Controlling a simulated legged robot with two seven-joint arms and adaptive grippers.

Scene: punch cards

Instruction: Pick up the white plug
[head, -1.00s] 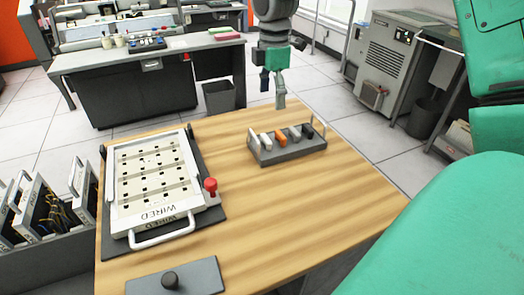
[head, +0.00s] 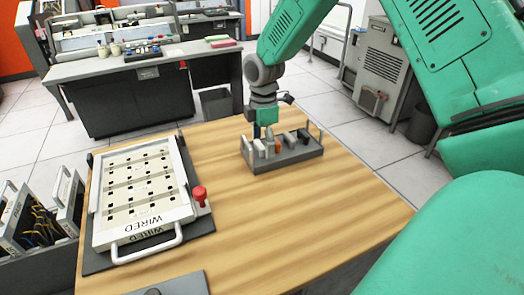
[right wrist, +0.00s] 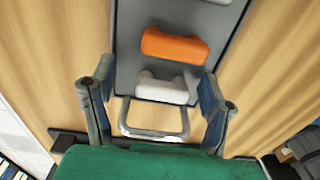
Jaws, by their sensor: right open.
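The white plug (right wrist: 162,88) lies at the near end of the grey rack in the right wrist view. It also shows in the head view (head: 259,147), partly hidden by my gripper. My right gripper (right wrist: 155,85) is open, with one finger on each side of the white plug and nothing held. In the head view the right gripper (head: 263,136) is over the left end of the rack. Whether the fingers touch the plug I cannot tell. My left gripper is not in view.
An orange plug (right wrist: 174,46) sits next to the white one. Other plugs stand farther along the rack (head: 290,160), which has upright handles at its ends.

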